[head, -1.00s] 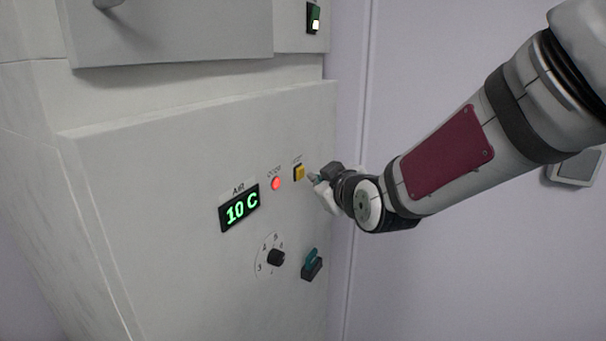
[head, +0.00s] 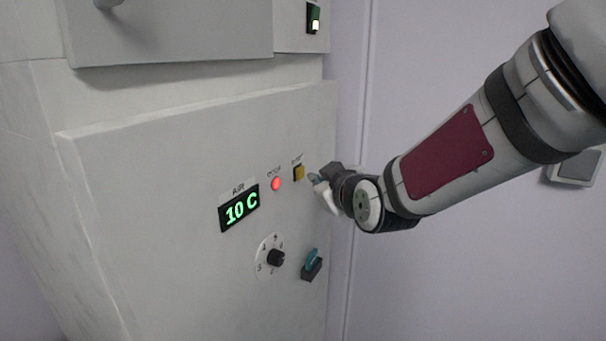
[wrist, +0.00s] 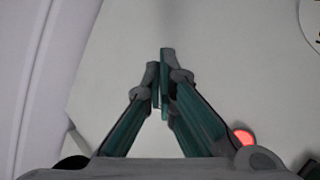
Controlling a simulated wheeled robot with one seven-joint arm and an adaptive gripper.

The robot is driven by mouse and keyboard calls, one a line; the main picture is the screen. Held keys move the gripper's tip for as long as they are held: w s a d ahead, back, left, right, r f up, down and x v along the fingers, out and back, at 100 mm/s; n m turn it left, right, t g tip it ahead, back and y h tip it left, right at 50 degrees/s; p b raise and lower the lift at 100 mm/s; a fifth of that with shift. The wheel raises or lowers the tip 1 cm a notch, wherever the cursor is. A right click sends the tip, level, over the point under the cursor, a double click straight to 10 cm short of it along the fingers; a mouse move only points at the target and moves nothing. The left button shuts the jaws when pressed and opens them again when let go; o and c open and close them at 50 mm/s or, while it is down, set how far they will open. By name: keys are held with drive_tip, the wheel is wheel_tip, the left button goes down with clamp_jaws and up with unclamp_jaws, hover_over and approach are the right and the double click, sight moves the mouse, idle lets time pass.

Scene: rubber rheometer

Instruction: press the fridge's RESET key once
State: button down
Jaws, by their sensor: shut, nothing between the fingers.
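The fridge panel (head: 160,180) is pale grey. Its yellow square key (head: 299,173) has a small label above it that is too small to read for certain; the key looks duller than the lit lamp beside it. My gripper (head: 314,178) is shut and empty, with its fingertips just right of the yellow key in the head view; I cannot tell whether they touch it. In the wrist view the teal fingers (wrist: 162,80) are closed together in front of the pale panel, and the key is hidden there.
A red lit lamp (head: 276,184) sits left of the key, beside the AIR display (head: 240,208) reading 10 C. Below are a black dial (head: 276,257) and a teal switch (head: 311,262). A green lit switch (head: 314,18) is above.

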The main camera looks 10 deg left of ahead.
drive_tip(key=shift+a, duration=0.15)
drive_tip(key=shift+w+a+b, duration=0.15)
drive_tip(key=shift+a+b, duration=0.1)
drive_tip(key=shift+b, duration=0.1)
drive_tip(key=shift+w+a+b, duration=0.15)
drive_tip(key=shift+a+b, duration=0.15)
drive_tip(key=shift+a, duration=0.05)
idle(0.7)
drive_tip(key=shift+d, duration=0.1)
drive_tip(key=shift+s+d, duration=0.35)
drive_tip(key=shift+d, duration=0.3)
drive_tip(key=shift+d, duration=0.1)
drive_tip(key=shift+s+d+p, duration=0.3)
drive_tip(key=shift+d+p, duration=0.2)
drive_tip(key=shift+d, duration=0.25)
drive_tip(key=shift+s+d+p, duration=0.25)
drive_tip(key=shift+d+p, duration=0.2)
drive_tip(key=shift+d, duration=0.3)
drive_tip(key=shift+s+d+p, duration=0.3)
drive_tip(key=shift+d+p, duration=0.2)
drive_tip(key=shift+d, duration=0.25)
